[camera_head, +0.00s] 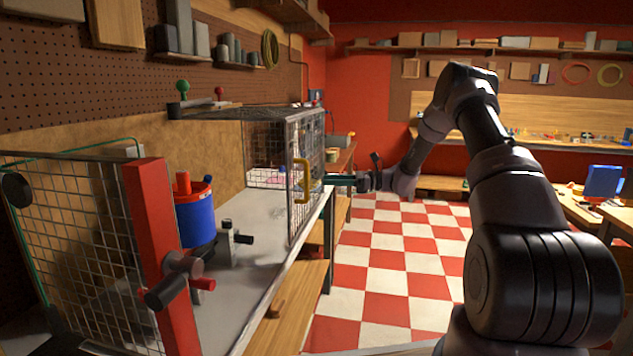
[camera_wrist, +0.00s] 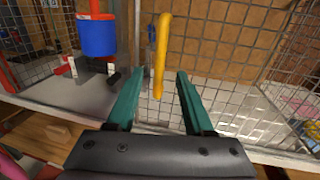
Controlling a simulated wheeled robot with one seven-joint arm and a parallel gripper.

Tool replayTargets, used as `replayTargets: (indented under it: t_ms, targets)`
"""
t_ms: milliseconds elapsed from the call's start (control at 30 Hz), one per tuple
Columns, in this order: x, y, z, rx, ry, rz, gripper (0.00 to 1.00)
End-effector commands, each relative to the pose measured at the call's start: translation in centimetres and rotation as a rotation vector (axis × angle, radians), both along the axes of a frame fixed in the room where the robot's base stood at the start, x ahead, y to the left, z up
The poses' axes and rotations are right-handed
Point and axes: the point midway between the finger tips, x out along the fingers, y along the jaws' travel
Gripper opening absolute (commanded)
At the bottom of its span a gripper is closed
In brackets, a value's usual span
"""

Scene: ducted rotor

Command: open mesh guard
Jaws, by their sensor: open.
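The mesh guard (camera_head: 293,140) is a grey wire cage with a mesh front panel, standing on a pale bench. A yellow upright bar handle (camera_head: 302,181) sits on that panel. In the wrist view the handle (camera_wrist: 161,55) stands in front of the mesh guard (camera_wrist: 225,55). My gripper (camera_head: 334,179) is just right of the handle in the head view. In the wrist view my gripper (camera_wrist: 161,73) is open, with its teal fingers on either side of the handle's lower part. I cannot tell whether they touch it. The panel looks closed.
A blue cylinder with a red top (camera_head: 196,220) stands on the bench (camera_head: 262,245) left of the guard. A red post (camera_head: 158,255) with another mesh panel (camera_head: 75,235) stands nearer. The checkered floor (camera_head: 400,235) right of the bench is clear.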

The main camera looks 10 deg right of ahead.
Motion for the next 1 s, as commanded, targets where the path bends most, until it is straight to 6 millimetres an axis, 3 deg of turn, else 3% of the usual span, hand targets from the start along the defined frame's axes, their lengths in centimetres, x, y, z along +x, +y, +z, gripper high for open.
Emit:
replayTargets:
  t_ms: [233,567,667,833,1000]
  targets:
    - [-0.4,-2.4,0.0,0.000,0.000,0.000,0.52]
    - [-0.4,-2.5,0.1,-0.002,-0.001,0.002,0.52]
    - [-0.9,-2.1,0.9,-0.031,-0.019,0.018,0.52]
    - [-4.2,-0.4,4.9,-0.196,-0.122,0.103,0.52]
    - [-9.5,0.9,9.4,-0.432,-0.275,0.215,0.52]
